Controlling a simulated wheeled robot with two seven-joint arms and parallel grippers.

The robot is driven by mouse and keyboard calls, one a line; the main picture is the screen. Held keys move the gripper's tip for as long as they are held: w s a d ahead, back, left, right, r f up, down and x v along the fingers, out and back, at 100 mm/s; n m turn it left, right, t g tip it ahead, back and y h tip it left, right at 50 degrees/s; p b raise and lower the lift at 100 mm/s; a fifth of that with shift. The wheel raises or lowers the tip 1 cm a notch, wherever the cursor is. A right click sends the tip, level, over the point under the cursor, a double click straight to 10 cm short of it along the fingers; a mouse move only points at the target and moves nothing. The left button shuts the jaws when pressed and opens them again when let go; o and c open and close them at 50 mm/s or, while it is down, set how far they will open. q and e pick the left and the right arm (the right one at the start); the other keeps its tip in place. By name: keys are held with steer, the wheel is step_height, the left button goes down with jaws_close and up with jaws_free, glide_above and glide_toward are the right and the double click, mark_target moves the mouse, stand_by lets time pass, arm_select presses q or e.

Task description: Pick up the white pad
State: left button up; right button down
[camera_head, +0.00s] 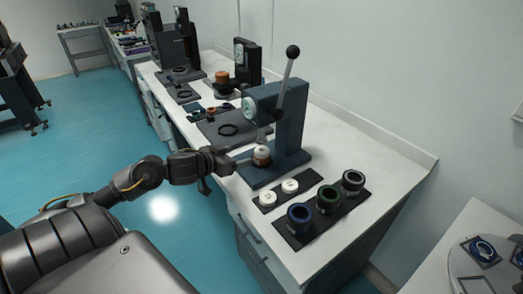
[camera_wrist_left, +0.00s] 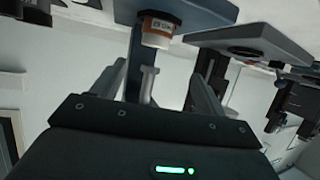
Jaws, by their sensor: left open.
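A white pad (camera_head: 262,150) sits on top of an orange-brown labelled piece (camera_head: 262,160) on the base of the blue press, under its ram. Two more white pads (camera_head: 290,186) (camera_head: 267,199) lie on a small black plate in front of the press. My left gripper (camera_head: 238,158) is open and empty, pointing at the press from the left. In the left wrist view, which looks upside down, the white pad (camera_wrist_left: 155,40) and the orange label (camera_wrist_left: 162,25) show beyond and between the spread fingers (camera_wrist_left: 155,85), apart from them. My right gripper is not seen.
The blue press (camera_head: 289,125) with its raised black-knobbed lever (camera_head: 289,70) stands close to my gripper. Several dark round holders (camera_head: 300,215) stand on a black tray at the near end of the white bench (camera_head: 385,185). More instruments stand farther back.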

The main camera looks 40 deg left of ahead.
arm_select(q)
glide_toward(260, 151)
steer(key=x, duration=0.3)
steer(key=shift+d+r, duration=0.15)
steer(key=shift+w, duration=0.35)
steer(key=shift+w+f, duration=0.2)
steer(key=shift+f, duration=0.1)
steer(key=x, duration=0.5)
steer(key=shift+f, duration=0.15)
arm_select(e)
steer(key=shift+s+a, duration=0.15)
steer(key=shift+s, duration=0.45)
arm_select(q)
steer(key=shift+c, duration=0.2)
steer(key=c, duration=1.1)
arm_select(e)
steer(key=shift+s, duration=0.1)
